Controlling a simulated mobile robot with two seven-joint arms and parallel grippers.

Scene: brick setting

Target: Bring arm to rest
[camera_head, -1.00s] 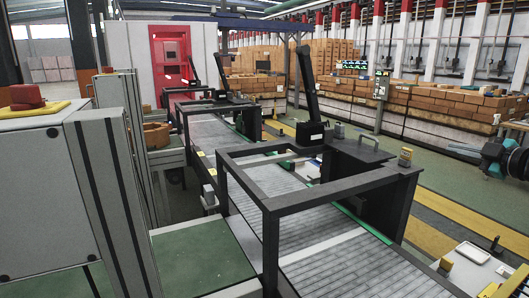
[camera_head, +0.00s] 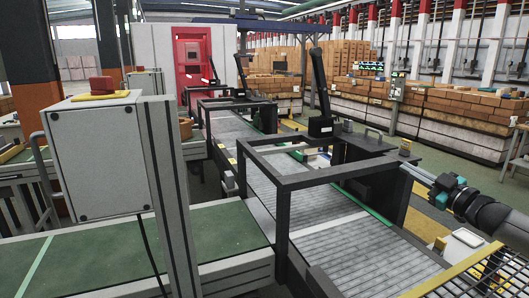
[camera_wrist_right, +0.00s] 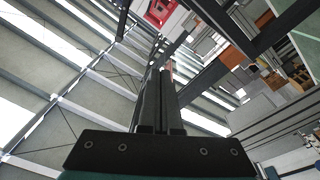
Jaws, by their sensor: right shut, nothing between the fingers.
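My right arm comes in from the right edge in the head view, dark grey with a teal wrist. Its right gripper (camera_head: 412,172) points left, beyond the near end of the conveyor frame, with nothing in it. In the right wrist view, the two dark fingers of the right gripper (camera_wrist_right: 162,75) lie side by side, shut and empty. Behind them are roof beams and bright skylights, with the scene tilted. My left gripper is in neither view.
A roller conveyor (camera_head: 345,260) with a dark frame (camera_head: 300,150) runs away in the middle. A grey control cabinet (camera_head: 100,160) stands at left beside a green-topped belt (camera_head: 225,230). Brick stacks (camera_head: 450,103) line the back right. A yellow-edged mesh (camera_head: 490,277) is at lower right.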

